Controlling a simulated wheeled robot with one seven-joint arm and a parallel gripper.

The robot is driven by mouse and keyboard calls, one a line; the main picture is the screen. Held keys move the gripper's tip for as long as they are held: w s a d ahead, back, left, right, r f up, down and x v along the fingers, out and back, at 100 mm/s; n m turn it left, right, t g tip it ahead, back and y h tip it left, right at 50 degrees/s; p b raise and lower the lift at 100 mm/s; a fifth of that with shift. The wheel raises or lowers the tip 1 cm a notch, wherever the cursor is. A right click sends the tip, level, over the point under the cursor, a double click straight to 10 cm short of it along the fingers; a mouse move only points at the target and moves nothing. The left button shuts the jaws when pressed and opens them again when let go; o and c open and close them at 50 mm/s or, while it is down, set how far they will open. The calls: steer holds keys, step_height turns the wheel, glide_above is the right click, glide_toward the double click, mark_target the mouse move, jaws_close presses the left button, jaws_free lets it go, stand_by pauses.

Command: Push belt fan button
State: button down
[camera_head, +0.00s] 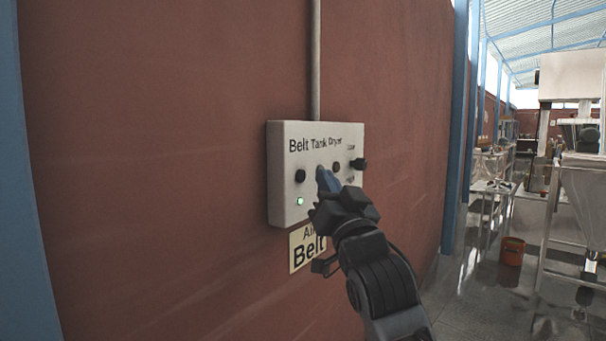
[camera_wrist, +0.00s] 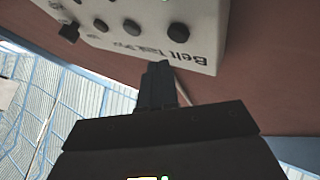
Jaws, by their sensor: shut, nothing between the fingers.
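A white control box (camera_head: 283,160) labelled "Belt Tank Dryer" is fixed to the red wall. A green light (camera_head: 300,201) is lit at its lower left. Its face carries a row of dark controls: a left button (camera_head: 300,176), a right-hand button (camera_head: 337,167) and a protruding knob (camera_head: 358,164). Which is the belt fan button cannot be read. My gripper (camera_head: 324,175) is shut and empty, its blue fingertips before the middle of the face, partly covering the row. In the wrist view the box (camera_wrist: 215,20) appears upside down, with the shut fingertips (camera_wrist: 158,66) near its lettered edge; contact cannot be told.
A sign (camera_head: 307,249) reading "Belt" hangs under the box, partly hidden by my gripper. A grey conduit (camera_head: 315,60) runs up from the box. An orange bucket (camera_head: 512,251) and metal machinery (camera_head: 580,200) stand at the right, apart from the wall.

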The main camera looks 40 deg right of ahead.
steer(key=s, duration=0.2)
steer(key=s+p, duration=0.1)
steer(key=s, duration=0.1)
steer(key=shift+d, duration=0.35)
steer(key=c, duration=1.9)
jaws_free()
